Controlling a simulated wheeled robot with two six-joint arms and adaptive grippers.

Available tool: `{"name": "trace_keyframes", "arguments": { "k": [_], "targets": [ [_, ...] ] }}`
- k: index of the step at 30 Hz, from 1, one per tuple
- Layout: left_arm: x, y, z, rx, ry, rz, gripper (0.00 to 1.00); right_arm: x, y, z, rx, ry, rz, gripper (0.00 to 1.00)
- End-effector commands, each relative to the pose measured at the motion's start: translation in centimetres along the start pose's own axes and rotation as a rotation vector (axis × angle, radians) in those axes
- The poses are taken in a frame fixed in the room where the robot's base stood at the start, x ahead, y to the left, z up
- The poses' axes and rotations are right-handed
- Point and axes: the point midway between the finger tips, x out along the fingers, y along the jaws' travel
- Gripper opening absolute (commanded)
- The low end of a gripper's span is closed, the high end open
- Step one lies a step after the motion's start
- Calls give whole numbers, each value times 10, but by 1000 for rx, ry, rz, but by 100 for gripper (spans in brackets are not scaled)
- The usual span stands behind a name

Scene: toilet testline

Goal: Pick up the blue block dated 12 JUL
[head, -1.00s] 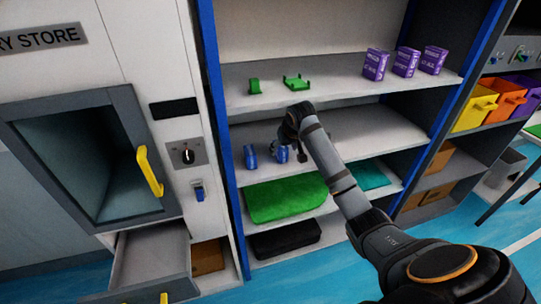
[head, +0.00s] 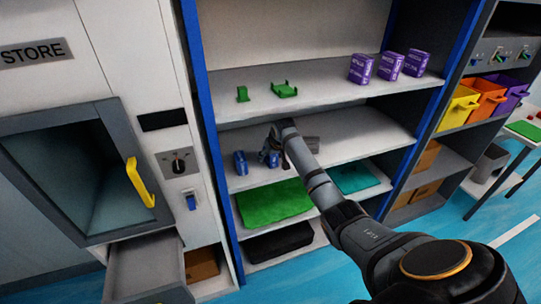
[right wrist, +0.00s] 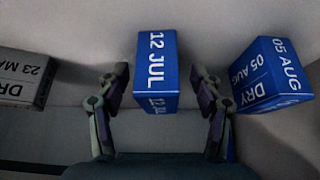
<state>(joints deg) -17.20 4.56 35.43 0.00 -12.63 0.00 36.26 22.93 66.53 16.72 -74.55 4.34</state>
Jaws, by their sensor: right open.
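The blue block dated 12 JUL (right wrist: 156,75) stands in the middle of the right wrist view, its white lettering facing me. My right gripper (right wrist: 160,84) is open, with one finger on each side of this block and a gap showing at both sides. In the head view the right gripper (head: 270,154) is over the middle shelf, partly covering the 12 JUL block (head: 275,159). A second blue block, marked DRY 05 AUG (right wrist: 268,75), stands right of it in the wrist view; in the head view it is on the left (head: 240,162). My left gripper is not in view.
A grey block marked DRY (right wrist: 22,78) lies at the left of the wrist view, and on the shelf right of the gripper in the head view (head: 311,143). The upper shelf (head: 240,78) holds green parts and purple boxes (head: 390,65). A blue upright (head: 206,120) borders the shelves.

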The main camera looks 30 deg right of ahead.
Motion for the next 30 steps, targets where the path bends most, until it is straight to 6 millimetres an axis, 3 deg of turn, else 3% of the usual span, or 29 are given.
{"name": "trace_keyframes", "arguments": {
  "k": [4, 11, 25, 30],
  "targets": [
    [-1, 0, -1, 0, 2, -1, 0, 14, 0, 0, 0, 0, 0, 66],
    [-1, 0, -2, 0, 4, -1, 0, 16, 0, 0, -1, 1, 1, 66],
    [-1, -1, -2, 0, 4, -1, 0, 16, 0, 1, -1, 0, 1, 2],
    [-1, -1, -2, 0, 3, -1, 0, 16, 0, 0, -1, 1, 1, 0]
  ]
}}
